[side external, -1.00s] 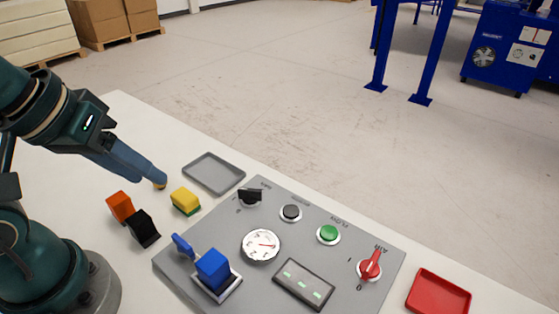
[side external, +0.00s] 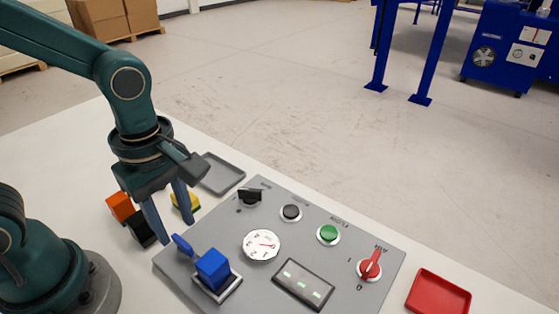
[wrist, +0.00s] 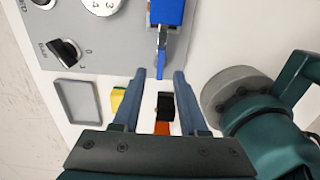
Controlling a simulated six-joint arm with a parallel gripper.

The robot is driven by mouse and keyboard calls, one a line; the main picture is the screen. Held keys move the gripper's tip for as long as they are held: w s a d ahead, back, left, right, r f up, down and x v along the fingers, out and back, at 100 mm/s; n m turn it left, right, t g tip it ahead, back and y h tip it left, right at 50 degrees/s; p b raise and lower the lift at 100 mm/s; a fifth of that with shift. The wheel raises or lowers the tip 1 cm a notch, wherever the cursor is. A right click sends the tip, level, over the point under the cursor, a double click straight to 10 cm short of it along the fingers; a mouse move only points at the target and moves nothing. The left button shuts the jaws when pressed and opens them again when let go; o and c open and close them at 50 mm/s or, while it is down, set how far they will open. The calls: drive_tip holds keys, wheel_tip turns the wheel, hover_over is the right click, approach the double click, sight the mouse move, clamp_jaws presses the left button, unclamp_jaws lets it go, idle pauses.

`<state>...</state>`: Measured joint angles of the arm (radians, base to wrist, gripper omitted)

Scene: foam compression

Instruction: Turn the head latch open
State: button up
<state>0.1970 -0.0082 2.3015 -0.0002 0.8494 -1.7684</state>
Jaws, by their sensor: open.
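The latch looks to be the blue lever (side external: 182,246) at the near left corner of the grey panel (side external: 335,240), beside a blue block (side external: 212,267) on a pale-framed base. My gripper (side external: 175,226) points down, open and empty, with its fingertips close to the lever. In the wrist view, the lever (wrist: 161,58) extends down from the blue block (wrist: 167,12), and its end lies between the two fingertips (wrist: 160,74). I cannot tell whether either finger touches it or how high the fingertips are.
Orange (side external: 120,207), black (side external: 141,230) and yellow (side external: 186,200) blocks lie left. Trays are grey (side external: 222,173) and red (side external: 438,296).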

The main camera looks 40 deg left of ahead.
sight(181, 241)
drive_tip(key=shift+f, duration=1.75)
drive_tip(key=shift+c, duration=0.3)
clamp_jaws()
